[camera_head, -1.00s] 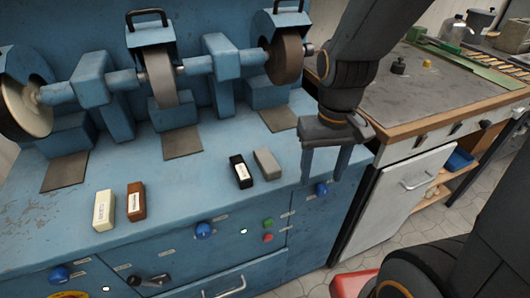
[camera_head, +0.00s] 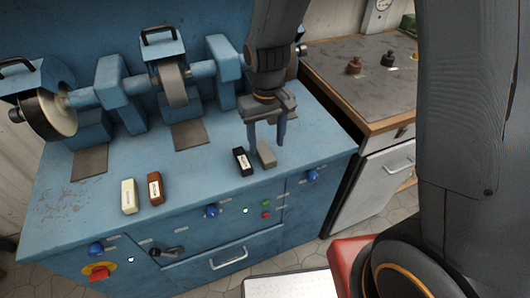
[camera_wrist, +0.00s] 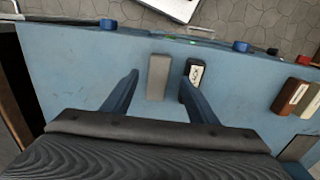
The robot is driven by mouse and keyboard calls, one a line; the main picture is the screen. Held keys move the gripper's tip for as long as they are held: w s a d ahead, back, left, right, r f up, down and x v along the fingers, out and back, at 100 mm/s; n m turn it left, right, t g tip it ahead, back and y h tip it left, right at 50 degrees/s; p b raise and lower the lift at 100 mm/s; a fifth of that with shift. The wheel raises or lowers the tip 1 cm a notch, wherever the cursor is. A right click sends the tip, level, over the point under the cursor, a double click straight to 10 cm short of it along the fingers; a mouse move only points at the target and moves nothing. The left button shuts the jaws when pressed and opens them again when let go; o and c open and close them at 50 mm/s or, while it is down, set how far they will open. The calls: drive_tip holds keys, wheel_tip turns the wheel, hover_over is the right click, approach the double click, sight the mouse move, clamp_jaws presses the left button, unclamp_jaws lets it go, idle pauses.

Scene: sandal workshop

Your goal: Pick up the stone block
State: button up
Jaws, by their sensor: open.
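The stone block, a plain grey bar, lies on the blue bench top near its front edge in the head view (camera_head: 266,156) and near the top middle of the wrist view (camera_wrist: 158,78). My gripper (camera_head: 267,143) is open and points down just behind and above the block. In the wrist view my gripper (camera_wrist: 160,80) has one finger on each side of the grey block in the picture, with nothing held. I cannot tell how high the fingertips are above the bench.
A black labelled block (camera_head: 243,161) lies close left of the grey one; in the wrist view it (camera_wrist: 194,79) is by the right fingertip. White (camera_head: 129,196) and brown (camera_head: 155,188) blocks lie farther left. Grinding wheels (camera_head: 172,85) stand behind. A worktable (camera_head: 350,85) is at right.

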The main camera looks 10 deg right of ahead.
sight(266, 153)
drive_tip(key=shift+w+f+p, duration=0.2)
drive_tip(key=shift+f+p, duration=0.3)
drive_tip(key=shift+f, duration=0.8)
drive_tip(key=shift+w+f+p, duration=0.15)
drive_tip(key=shift+f+p, duration=0.3)
drive_tip(key=shift+f, duration=0.85)
drive_tip(key=c, duration=1.1)
drive_tip(key=shift+r, duration=0.1)
